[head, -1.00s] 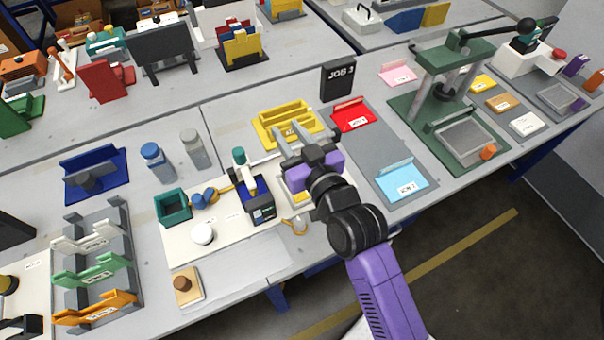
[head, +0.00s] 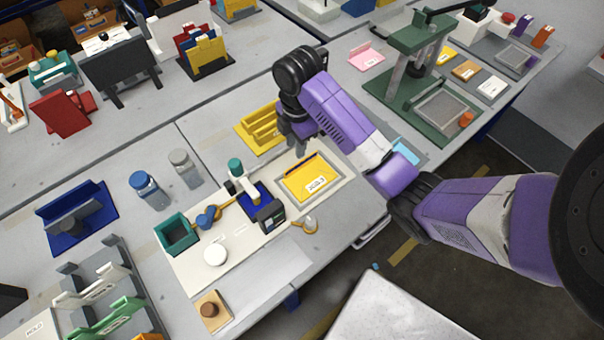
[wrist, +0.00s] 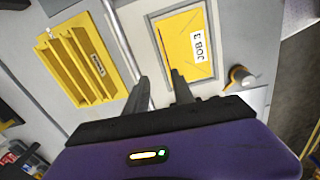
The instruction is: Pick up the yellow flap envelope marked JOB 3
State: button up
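The yellow flap envelope (head: 312,181) lies flat on a pale board on the bench. Its white label reads JOB 3 in the wrist view (wrist: 197,48). My gripper (wrist: 163,85) is open with nothing between its fingers. In the wrist view its fingertips point toward the envelope's near left edge; I cannot tell the exact height above the board. In the head view my gripper (head: 297,143) hangs just behind the envelope, its fingers partly hidden by my arm.
A yellow slotted rack (wrist: 88,62) stands left of the envelope in the wrist view. A small round-knobbed item (wrist: 241,76) sits near the envelope's right corner. A green press (head: 420,75) stands at the right.

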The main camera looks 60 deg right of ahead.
aim_at(300, 169)
jog(key=shift+s+a+f+n+g+b, duration=0.15)
jog(key=shift+s+f+n+b, duration=0.15)
jog(key=shift+f+b, duration=0.3)
jog(key=shift+s+f+n+g+b, duration=0.2)
jog(key=shift+s+f+b, duration=0.1)
jog(key=shift+f+b, duration=0.3)
jog(key=shift+d+f+p, duration=0.2)
jog(key=shift+f+p, duration=0.45)
jog(key=shift+f, duration=2.05)
grip_shut()
